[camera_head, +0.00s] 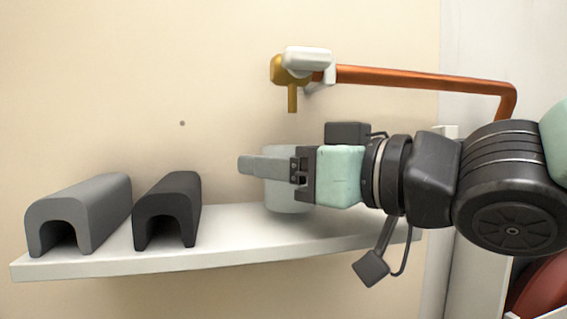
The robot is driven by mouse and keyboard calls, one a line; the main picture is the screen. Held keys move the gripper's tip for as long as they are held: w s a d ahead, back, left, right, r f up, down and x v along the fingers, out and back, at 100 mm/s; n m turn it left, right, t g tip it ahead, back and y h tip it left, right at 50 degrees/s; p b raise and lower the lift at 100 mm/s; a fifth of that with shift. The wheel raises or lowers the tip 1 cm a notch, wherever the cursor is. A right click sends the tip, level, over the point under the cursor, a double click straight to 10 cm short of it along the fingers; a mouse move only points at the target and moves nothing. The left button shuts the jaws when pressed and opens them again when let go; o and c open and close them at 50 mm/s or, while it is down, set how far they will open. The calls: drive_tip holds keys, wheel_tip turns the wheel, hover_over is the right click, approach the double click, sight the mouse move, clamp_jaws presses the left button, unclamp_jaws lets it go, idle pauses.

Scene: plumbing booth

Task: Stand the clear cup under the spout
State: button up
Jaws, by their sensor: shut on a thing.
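The clear cup (286,196) is a pale, see-through cylinder over the middle of the white shelf. My gripper (262,165) comes in from the right and is shut on the cup, with one finger across its near side. The other finger is hidden. The cup looks upright and sits below the brass spout (292,98), with a gap between them. The gripper hides part of the cup. I cannot tell whether the cup's base touches the shelf or is just above it.
A copper pipe (420,79) runs right from the spout's pale fitting (309,59). On the left of the white shelf (200,262) stand a grey arched block (82,207) and a black arched block (168,205). Shelf room is free between the black block and the cup.

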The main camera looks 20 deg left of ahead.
drive_tip(key=shift+f, duration=0.15)
drive_tip(key=shift+d+f+b, duration=0.1)
drive_tip(key=shift+f+b, duration=0.3)
drive_tip(key=shift+b, duration=0.1)
drive_tip(key=o, duration=1)
drive_tip(key=shift+s, duration=0.1)
drive_tip(key=shift+o, duration=0.2)
drive_tip(key=shift+d, duration=0.1)
